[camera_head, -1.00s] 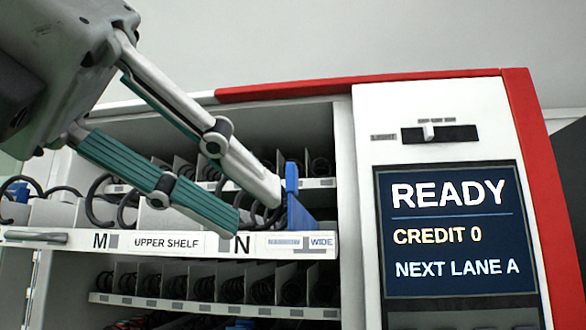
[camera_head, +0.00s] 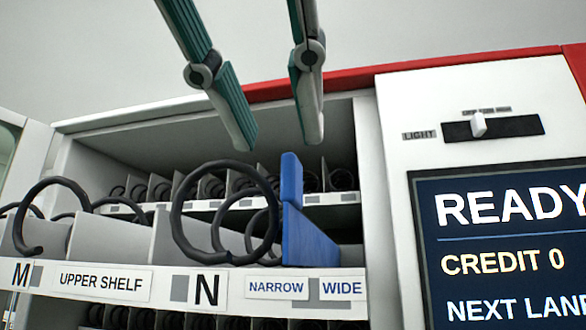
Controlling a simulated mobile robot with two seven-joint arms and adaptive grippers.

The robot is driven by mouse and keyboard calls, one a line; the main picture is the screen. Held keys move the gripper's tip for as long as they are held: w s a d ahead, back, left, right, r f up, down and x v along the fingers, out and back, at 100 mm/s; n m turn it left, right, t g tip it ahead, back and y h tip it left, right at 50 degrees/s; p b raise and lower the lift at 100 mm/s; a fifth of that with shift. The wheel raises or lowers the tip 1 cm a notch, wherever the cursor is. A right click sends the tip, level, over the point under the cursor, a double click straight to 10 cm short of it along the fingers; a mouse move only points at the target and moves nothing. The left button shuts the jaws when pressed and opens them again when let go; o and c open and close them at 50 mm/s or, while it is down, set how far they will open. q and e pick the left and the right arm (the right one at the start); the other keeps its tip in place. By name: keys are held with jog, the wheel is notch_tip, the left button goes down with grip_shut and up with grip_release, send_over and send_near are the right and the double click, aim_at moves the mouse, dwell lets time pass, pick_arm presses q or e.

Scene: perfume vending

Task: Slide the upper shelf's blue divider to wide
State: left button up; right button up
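The blue divider (camera_head: 305,235) stands upright on the upper shelf (camera_head: 150,282), at the right end of lane N, behind the front strip. Its foot is above the strip between the NARROW label (camera_head: 276,288) and the WIDE label (camera_head: 342,288), near the grey mark between them. My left gripper (camera_head: 281,146) hangs from the top of the view, above and in front of the shelf. Its two fingers are spread apart with nothing between them, and the divider's top is just below the fingertips. My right gripper is not in view.
Black spiral coils (camera_head: 225,215) stand left of the divider. The cabinet's white wall (camera_head: 385,200) is close on its right. The control panel with a light slider (camera_head: 478,125) and a READY screen (camera_head: 505,240) lies further right.

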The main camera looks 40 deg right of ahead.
aim_at(287, 153)
pick_arm(q)
jog(key=p+x, duration=0.1)
jog(key=x, duration=0.4)
jog(key=shift+d, duration=0.15)
jog(key=shift+w+d+f, duration=0.2)
jog(key=shift+w, duration=0.05)
jog(key=shift+w+d+f, duration=0.1)
jog(key=shift+w+d, duration=0.05)
jog(key=shift+d, duration=0.05)
grip_shut()
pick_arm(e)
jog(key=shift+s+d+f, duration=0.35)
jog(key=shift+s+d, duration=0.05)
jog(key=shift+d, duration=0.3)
